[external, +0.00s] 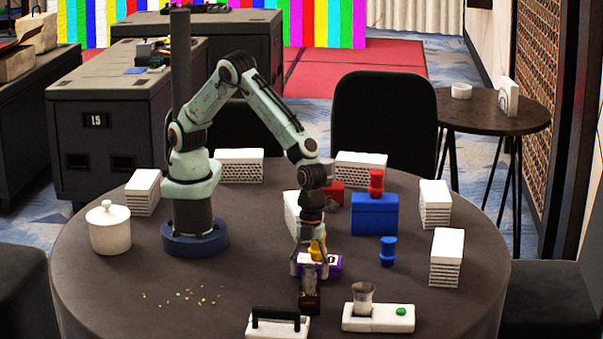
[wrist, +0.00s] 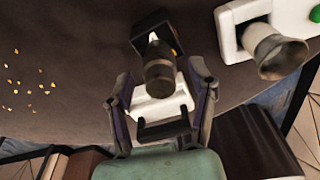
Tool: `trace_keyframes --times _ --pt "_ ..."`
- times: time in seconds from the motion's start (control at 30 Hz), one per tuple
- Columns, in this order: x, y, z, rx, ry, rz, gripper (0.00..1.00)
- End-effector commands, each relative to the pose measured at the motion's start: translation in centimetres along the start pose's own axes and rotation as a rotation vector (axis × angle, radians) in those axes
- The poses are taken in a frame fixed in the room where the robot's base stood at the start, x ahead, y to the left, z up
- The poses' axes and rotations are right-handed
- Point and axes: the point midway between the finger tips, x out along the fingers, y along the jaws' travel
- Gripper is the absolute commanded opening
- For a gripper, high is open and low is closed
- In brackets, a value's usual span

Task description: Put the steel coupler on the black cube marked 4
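The black cube (external: 311,304) stands near the front of the round table, with a reddish mark whose figure I cannot read; it also shows in the wrist view (wrist: 176,36). The steel coupler (external: 309,280), a dark brownish cylinder, is directly above the cube and seems to stand upright on it; in the wrist view the coupler (wrist: 159,74) hides part of the cube. My gripper (external: 311,270) points down over the coupler. In the wrist view its fingers (wrist: 160,72) are spread, one on each side of the coupler, with gaps visible between.
A white box with a black handle (external: 278,326) is close at front left. A white block with a green button (external: 385,323) bears a metal cup (external: 362,296) at right. Crumbs lie left.

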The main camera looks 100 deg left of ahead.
Motion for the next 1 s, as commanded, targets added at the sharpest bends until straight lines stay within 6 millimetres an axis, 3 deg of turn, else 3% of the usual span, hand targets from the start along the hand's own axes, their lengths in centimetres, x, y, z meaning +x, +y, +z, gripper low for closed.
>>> trace_keyframes --times 0.23,0.63,0.9,1.0 --pt "-2.0 -0.1 -0.1 0.0 0.003 -0.003 0.57" --pt "-10.6 -0.1 -0.1 0.001 0.002 -0.003 0.57" --pt "-12.4 0.0 0.1 -0.004 0.0 -0.001 0.57" --pt "-13.6 0.3 1.6 -0.089 0.0 -0.006 0.57"
